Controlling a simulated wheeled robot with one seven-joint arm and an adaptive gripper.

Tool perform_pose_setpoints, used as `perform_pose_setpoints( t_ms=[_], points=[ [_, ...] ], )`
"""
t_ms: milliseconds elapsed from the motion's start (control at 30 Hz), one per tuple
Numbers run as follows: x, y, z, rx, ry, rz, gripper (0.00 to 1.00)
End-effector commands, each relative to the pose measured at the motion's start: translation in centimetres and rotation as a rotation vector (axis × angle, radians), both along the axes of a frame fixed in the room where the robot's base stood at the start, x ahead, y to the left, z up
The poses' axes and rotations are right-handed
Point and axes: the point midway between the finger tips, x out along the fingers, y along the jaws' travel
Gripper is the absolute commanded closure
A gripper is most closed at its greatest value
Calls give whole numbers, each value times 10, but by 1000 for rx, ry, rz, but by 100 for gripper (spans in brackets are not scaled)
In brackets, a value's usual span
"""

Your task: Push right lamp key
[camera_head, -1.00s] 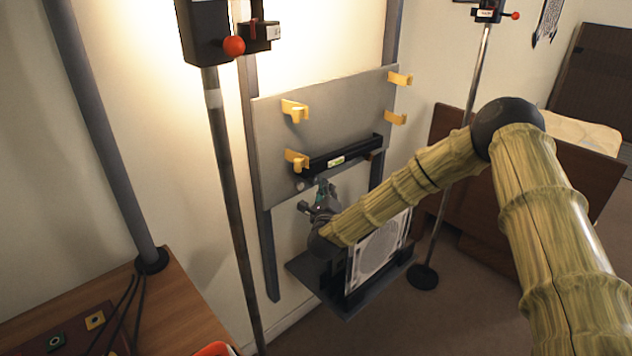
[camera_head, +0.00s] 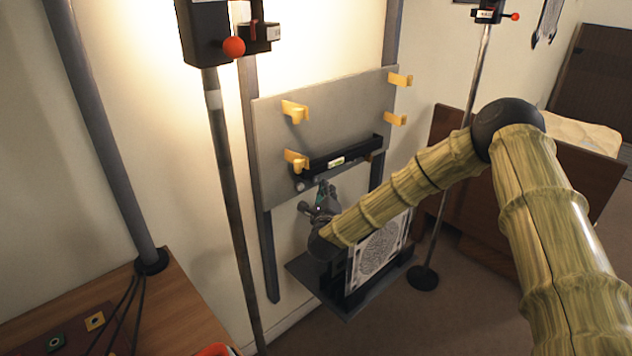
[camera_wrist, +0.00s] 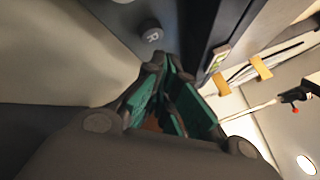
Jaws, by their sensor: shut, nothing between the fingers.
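The round grey key marked R (camera_wrist: 152,35) sits on the underside or face of a grey board in the wrist view. My gripper (camera_wrist: 170,66) has teal finger pads, shut and empty, with the tips just below the key in the picture. I cannot tell whether they touch it. In the head view my gripper (camera_head: 322,188) is under the left part of the black bar (camera_head: 345,157) on the grey board (camera_head: 345,110). A small round knob (camera_head: 300,186) shows left of the fingertips. Its mark is too small to read.
Yellow hooks (camera_head: 295,110) stick out of the board. Below my wrist, a dark shelf (camera_head: 350,308) holds a white panel with a round pattern (camera_head: 378,250). A lamp stand with a red knob (camera_head: 234,46) stands left, another stand (camera_head: 467,120) right. A wooden desk (camera_head: 190,290) is lower left.

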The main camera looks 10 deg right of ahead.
Motion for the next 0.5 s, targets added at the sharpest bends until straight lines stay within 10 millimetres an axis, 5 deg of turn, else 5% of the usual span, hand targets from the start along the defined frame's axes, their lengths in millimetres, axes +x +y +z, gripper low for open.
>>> perform_pose_setpoints(
  t_ms=[500],
  points=[
    [6,5,-1,1,-1,1,100]
  ],
)
